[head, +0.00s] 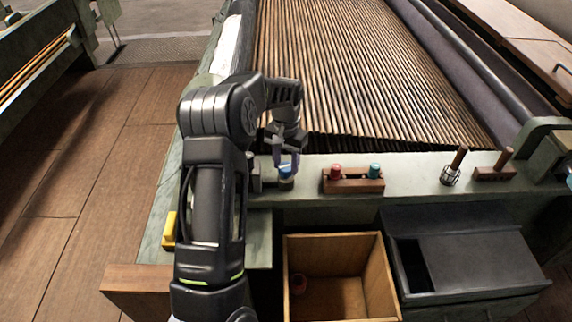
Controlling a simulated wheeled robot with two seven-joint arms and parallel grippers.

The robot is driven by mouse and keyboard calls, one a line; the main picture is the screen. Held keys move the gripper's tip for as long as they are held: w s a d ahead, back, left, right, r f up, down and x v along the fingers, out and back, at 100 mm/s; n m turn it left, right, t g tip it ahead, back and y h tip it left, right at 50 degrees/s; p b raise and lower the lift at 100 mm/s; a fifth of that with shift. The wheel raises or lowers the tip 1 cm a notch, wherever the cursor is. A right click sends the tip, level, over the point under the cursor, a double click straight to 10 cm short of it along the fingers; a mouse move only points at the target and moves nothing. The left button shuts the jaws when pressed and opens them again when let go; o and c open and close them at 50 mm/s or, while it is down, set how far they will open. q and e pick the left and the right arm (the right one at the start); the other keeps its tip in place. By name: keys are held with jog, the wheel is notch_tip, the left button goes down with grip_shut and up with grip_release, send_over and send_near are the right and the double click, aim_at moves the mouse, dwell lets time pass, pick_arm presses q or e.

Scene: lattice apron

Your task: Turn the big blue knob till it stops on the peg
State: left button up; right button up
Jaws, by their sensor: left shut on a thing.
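The fingers hide the upper part of the knob. A dark grey piece (257,182) sits beside the knob on its left, partly behind my arm; I cannot tell whether it is the peg. My right gripper is not in view.
A wooden rack (352,186) holds a red knob (336,172) and a teal knob (375,170). Wooden-handled pieces (450,176) stand further right. An open wooden bin (335,245) and a dark metal box (465,260) lie below the ledge. The slatted lattice (350,75) rises behind.

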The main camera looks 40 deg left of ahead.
aim_at(286, 166)
pick_arm(q)
jog(key=m, duration=0.4)
jog(key=shift+m, duration=0.3)
dwell(0.4)
jog(key=o, duration=1.4)
jog(key=shift+c, duration=0.2)
jog(key=shift+r, duration=0.15)
notch_tip(286, 166, up, 8)
jog(key=shift+f+b, duration=0.2)
jog(key=shift+b, duration=0.25)
